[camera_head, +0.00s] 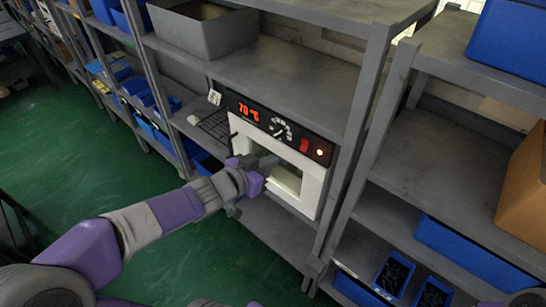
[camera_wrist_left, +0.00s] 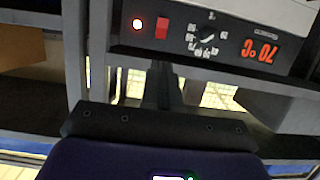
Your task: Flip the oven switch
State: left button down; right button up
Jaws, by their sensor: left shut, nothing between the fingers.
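The white oven (camera_head: 312,190) stands on a grey shelf, with a black control panel (camera_head: 262,117) along its top. The oven switch (camera_head: 304,146) is red and sits beside a lit round lamp (camera_head: 320,152). In the left wrist view, which is turned upside down, the switch (camera_wrist_left: 162,27) and lamp (camera_wrist_left: 137,24) show clearly. My left gripper (camera_head: 272,161) is shut and empty in front of the oven window, below the panel. In the left wrist view its fingertips (camera_wrist_left: 163,66) point toward the switch; I cannot tell any contact. My right gripper is not in view.
A dial (camera_wrist_left: 207,35) and a red display reading 70 °C (camera_head: 249,111) share the panel. A shelf post (camera_head: 350,150) stands right of the oven. A grey bin (camera_head: 205,35) sits on the shelf above. Green floor (camera_head: 150,180) is open at left.

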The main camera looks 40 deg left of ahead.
pick_arm(q)
jog(key=shift+s+a+f+g+p, duration=0.15)
jog(key=shift+a+f+g+p, duration=0.15)
jog(key=shift+f+g+p, duration=0.3)
jog(key=shift+f, duration=0.15)
jog(key=b, duration=0.7)
send_near(304, 146)
jog(key=w+f, duration=0.4)
jog(key=w, duration=0.1)
jog(key=shift+w+d+f, duration=0.2)
jog(key=shift+w+d, duration=0.1)
